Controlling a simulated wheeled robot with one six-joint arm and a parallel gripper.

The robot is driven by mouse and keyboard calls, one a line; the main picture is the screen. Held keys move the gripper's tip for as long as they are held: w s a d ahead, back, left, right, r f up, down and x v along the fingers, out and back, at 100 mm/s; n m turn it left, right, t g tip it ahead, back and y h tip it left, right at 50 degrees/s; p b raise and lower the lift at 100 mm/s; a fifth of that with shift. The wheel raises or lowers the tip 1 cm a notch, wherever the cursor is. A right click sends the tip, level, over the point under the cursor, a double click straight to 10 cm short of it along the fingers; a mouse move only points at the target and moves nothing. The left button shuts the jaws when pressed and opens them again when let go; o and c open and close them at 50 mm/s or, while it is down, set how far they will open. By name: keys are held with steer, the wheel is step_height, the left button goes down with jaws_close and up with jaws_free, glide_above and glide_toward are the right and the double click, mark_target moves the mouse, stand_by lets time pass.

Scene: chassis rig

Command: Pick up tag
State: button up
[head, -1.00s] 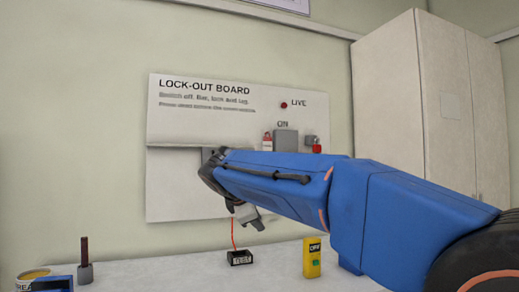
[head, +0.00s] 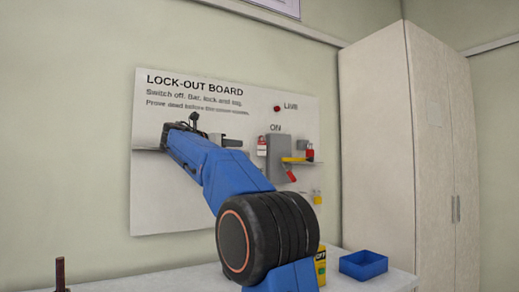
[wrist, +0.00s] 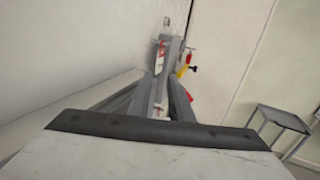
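A small red and white tag (head: 262,146) hangs on the lock-out board (head: 170,215), left of the grey switch box (head: 278,155). It also appears in the wrist view (wrist: 161,52), ahead of the fingers. My gripper (head: 236,142) is in front of the board, just left of the tag, with a small gap between them in the head view. In the wrist view my two grey fingers (wrist: 160,82) look apart, with the tag and switch box beyond them. My arm hides part of the board.
A yellow bar (head: 296,160) and a red handle (head: 291,174) stick out there. A blue tray (head: 363,264) and a yellow tester (head: 320,265) are on the bench. A tall cabinet (head: 400,150) stands right.

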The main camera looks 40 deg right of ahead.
mark_target(260, 146)
steer(key=d, duration=0.5)
steer(key=w+d, duration=0.1)
steer(key=d, duration=0.4)
steer(key=w+d, duration=0.1)
steer(key=d, duration=0.4)
steer(key=shift+w+d+f, duration=0.1)
steer(key=shift+w+d, duration=0.15)
steer(key=shift+d, duration=0.15)
jaws_close()
